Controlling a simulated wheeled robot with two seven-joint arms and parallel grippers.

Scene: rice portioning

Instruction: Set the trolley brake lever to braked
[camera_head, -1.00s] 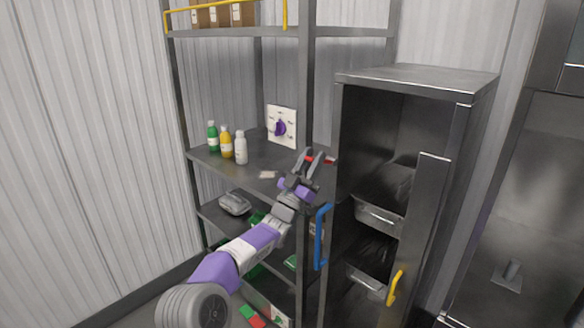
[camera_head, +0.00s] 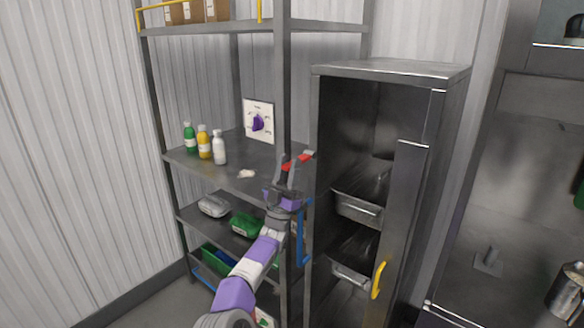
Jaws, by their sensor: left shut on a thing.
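A red lever (camera_head: 296,162) with a grey end sits at the shelf rack's front right post, beside the metal cabinet. My left gripper (camera_head: 286,170) reaches up to it from below and is shut on it. The fingers hide part of the lever, and I cannot read any brake marking. The rack (camera_head: 284,100), which seems to be the trolley, has a blue upright handle (camera_head: 303,235) on the same post, just below the gripper. My right gripper is not in view.
The metal cabinet (camera_head: 390,70) stands close on the right, its door with a yellow handle (camera_head: 378,280) swung open. Several bottles (camera_head: 204,142) stand on that shelf's left.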

